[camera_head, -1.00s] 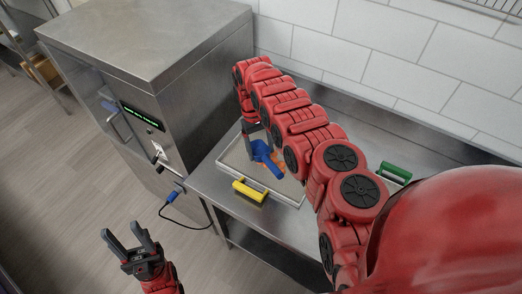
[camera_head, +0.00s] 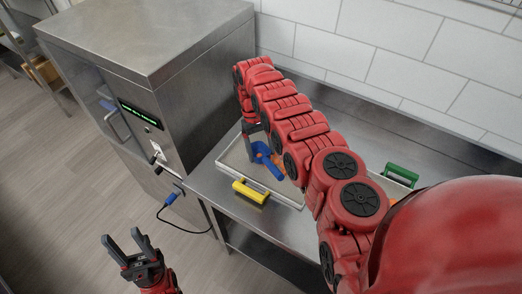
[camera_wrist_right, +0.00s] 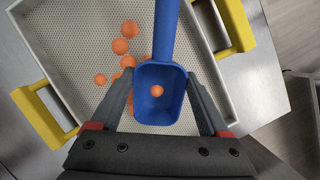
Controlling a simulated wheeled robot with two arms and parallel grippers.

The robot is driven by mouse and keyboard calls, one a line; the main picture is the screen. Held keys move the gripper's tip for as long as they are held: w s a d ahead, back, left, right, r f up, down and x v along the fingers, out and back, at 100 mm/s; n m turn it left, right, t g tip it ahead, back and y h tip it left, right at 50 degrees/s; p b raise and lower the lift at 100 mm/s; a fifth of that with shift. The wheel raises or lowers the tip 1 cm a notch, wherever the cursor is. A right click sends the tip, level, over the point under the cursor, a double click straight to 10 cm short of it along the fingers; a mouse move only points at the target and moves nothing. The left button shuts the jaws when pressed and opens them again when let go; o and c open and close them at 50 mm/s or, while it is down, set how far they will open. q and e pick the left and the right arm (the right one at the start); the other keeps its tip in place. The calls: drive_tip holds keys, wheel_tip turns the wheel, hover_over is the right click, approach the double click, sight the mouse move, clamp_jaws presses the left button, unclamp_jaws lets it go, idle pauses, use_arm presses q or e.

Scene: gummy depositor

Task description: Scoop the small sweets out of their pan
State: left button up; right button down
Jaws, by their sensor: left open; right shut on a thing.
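The pan (camera_head: 296,204) is a light tray with a perforated floor and yellow handles. Several round orange sweets (camera_wrist_right: 129,29) lie on its floor in the right wrist view. My right gripper (camera_wrist_right: 160,76) is shut on the blue scoop (camera_wrist_right: 176,112), with a finger on each side of its bowl. The scoop is over the pan, and one orange sweet (camera_wrist_right: 157,91) shows in its bowl. The scoop also shows in the head view (camera_head: 273,169), partly hidden by my right arm. My left gripper (camera_head: 131,246) is open and empty, away from the bench over the floor.
A steel cabinet machine (camera_head: 150,50) with a green display stands left of the pan. A cable with a blue plug (camera_head: 172,198) hangs at its front. Another tray with a green handle (camera_head: 401,174) lies further right on the steel bench (camera_head: 275,228). A tiled wall is behind.

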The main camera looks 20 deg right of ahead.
drive_tip(key=shift+w+b, duration=0.2)
drive_tip(key=shift+b, duration=0.55)
drive_tip(key=shift+r, duration=0.1)
wheel_tip(320, 180, up, 4)
drive_tip(key=p, duration=0.3)
drive_tip(key=shift+r+p, duration=0.2)
drive_tip(key=shift+p, duration=0.2)
drive_tip(key=shift+r+p, duration=0.5)
drive_tip(key=shift+r, duration=0.3)
drive_tip(key=shift+c, duration=1.8)
unclamp_jaws()
clamp_jaws()
